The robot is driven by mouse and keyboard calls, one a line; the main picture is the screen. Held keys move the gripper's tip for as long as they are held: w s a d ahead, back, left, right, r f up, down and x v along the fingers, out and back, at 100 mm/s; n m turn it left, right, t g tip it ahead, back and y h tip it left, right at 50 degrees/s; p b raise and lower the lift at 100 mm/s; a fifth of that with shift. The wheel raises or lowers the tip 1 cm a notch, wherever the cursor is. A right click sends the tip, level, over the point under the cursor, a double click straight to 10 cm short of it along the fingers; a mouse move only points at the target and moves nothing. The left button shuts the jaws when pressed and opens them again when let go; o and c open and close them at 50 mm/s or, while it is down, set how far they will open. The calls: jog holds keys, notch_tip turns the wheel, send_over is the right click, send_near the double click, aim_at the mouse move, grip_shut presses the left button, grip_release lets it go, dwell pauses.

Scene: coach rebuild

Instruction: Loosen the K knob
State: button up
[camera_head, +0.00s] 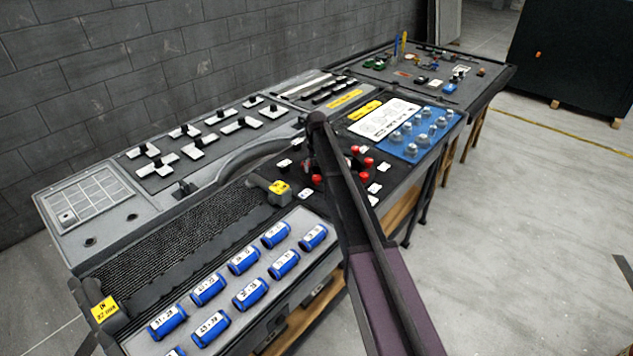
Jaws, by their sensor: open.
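I cannot tell which knob is the K knob, because the small labels are unreadable. Several black knobs on white plates (198,154) stand on the dark back-left panel. Several red knobs (366,174) with small white tags sit on the dark middle panel, partly hidden behind my arm. Several grey round knobs (411,138) stand on a blue panel (455,113) to the right. My arm crosses the picture from the bottom centre up to the middle panel, with its dark rounded end over the bench. My gripper itself cannot be made out.
Blue labelled cylinders (207,289) lie in rows on the front-left panel. A curved grey raised part (255,160) rises mid-bench. Small coloured items lie on the far table (470,62). A brick wall (130,60) stands behind. The floor (540,220) to the right is clear.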

aim_at(317, 177)
jog(key=shift+f+b, duration=1.5)
jog(key=shift+f, duration=0.3)
jog(key=c, duration=1.2)
